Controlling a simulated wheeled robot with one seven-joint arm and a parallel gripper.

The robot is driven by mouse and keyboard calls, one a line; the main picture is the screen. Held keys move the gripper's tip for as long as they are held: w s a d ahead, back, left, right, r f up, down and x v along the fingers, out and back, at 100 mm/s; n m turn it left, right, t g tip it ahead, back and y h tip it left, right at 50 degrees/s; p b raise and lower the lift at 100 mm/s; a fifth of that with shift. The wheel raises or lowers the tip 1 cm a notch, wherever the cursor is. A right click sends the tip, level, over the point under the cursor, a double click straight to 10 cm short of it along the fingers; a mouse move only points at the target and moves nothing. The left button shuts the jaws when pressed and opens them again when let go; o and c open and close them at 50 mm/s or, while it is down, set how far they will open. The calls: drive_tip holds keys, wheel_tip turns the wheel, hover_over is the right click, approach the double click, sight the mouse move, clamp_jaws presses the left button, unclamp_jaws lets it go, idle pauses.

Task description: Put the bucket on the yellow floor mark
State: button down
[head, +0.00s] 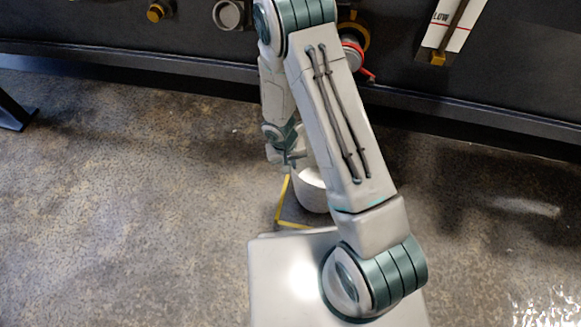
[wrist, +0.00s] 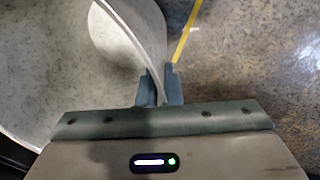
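The bucket (head: 312,194) is pale and looks upright in the head view, partly hidden behind my arm. In the wrist view its wall (wrist: 134,30) passes between my two fingers. My gripper (wrist: 160,88) is shut on that wall at the rim; it also shows in the head view (head: 289,158), at the bucket's upper left. The yellow floor mark (head: 282,200) shows as thin lines left of and in front of the bucket; the rest is hidden. One yellow line (wrist: 186,34) runs beside the bucket in the wrist view. I cannot tell whether the bucket touches the floor.
A dark machine wall with a low ledge (head: 160,68) runs across the back. A red-and-yellow fitting (head: 356,45) and a white panel with a yellow-ended lever (head: 450,30) are on it. A dark foot (head: 12,112) stands at far left. Open floor lies left and right.

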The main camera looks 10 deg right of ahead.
drive_tip(key=shift+f+b, duration=1.05)
drive_tip(key=shift+f, duration=0.85)
drive_tip(key=c, duration=1.6)
unclamp_jaws()
wheel_tip(320, 180, up, 12)
drive_tip(key=a+p, duration=0.2)
drive_tip(key=p, duration=0.3)
drive_tip(key=s+d+r, duration=0.1)
drive_tip(key=d+r, duration=0.3)
drive_tip(key=r, duration=0.4)
drive_tip(key=s+d+r, duration=0.2)
drive_tip(key=d+r, duration=0.2)
drive_tip(key=r, duration=0.4)
drive_tip(key=s+d+r+t+y, duration=0.1)
drive_tip(key=s+d+r, duration=0.2)
drive_tip(key=s+r, duration=0.8)
drive_tip(key=shift+s+d+r+m+y, duration=0.25)
drive_tip(key=shift+s+r+m+y, duration=0.05)
drive_tip(key=shift+r, duration=0.1)
